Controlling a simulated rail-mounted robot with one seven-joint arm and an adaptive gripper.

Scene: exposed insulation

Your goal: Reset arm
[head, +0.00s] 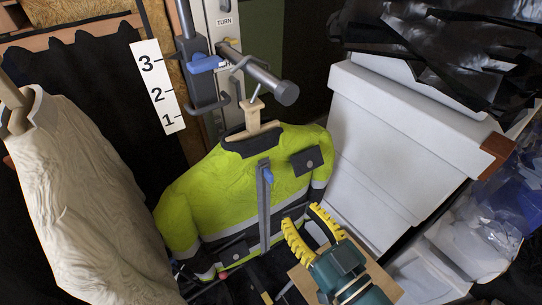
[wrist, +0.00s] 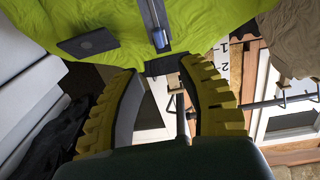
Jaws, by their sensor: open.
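My gripper (head: 302,218) is at the lower middle of the head view, its two yellow ridged fingers spread apart with nothing between them. A yellow-green high-visibility jacket (head: 225,185) with dark and grey bands hangs on a wooden hanger (head: 252,132). The fingers overlap the jacket's lower right part in the head view; I cannot tell whether they touch it. In the wrist view my gripper (wrist: 160,72) is also open, and the jacket (wrist: 110,25) fills the top of the picture. Part of the jacket's lower right is hidden behind my gripper.
A cream garment (head: 85,200) hangs at the left. White boxes (head: 400,140) stand at the right, with black plastic sheeting (head: 450,45) on top. A metal bracket with a bar (head: 265,80) juts out above the jacket. A numbered white strip (head: 158,88) is beside it.

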